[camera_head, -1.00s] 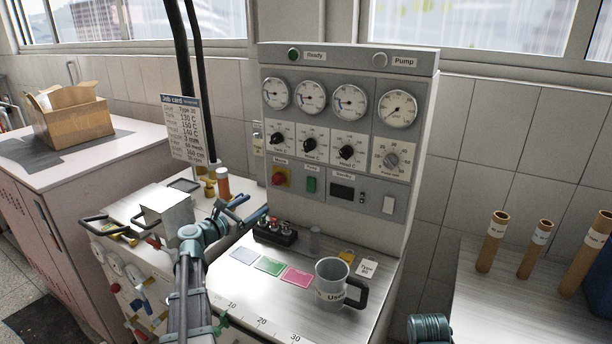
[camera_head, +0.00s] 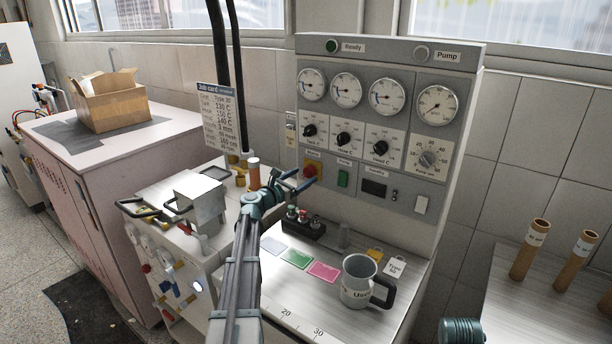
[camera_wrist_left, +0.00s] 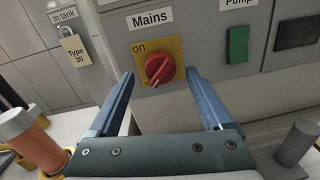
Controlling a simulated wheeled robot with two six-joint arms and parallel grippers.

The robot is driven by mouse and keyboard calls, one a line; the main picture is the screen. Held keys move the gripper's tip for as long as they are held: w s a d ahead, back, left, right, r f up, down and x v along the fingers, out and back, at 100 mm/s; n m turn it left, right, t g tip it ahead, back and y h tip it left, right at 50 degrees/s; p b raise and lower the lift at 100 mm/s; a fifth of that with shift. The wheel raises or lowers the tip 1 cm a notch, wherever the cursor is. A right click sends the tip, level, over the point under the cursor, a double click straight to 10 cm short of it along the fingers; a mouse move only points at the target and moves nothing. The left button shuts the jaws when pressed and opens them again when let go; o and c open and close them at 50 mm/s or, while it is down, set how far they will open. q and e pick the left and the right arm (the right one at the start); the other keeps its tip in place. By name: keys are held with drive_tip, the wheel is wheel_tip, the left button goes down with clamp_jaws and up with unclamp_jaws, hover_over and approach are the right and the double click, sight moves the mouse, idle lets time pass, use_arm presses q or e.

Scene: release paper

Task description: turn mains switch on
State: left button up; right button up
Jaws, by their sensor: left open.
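The mains switch (camera_wrist_left: 159,70) is a red rotary knob on a yellow plate under the "Mains" label, with "on" printed at the plate's upper left. In the head view the switch (camera_head: 310,169) is at the lower left of the grey panel. My left gripper (camera_wrist_left: 161,76) is open and empty in front of it, its blue fingers at either side of the knob in the picture. I cannot tell whether they touch it. In the head view the left gripper (camera_head: 303,180) is right by the switch. My right gripper is not in view.
The green pump switch (camera_head: 343,178) is right of the mains switch. Below stand a black block with knobs (camera_head: 303,224) and a grey mug (camera_head: 358,281).

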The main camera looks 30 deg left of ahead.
use_arm(q)
drive_tip(key=shift+w+d, duration=0.2)
drive_tip(key=shift+w, duration=1.05)
clamp_jaws()
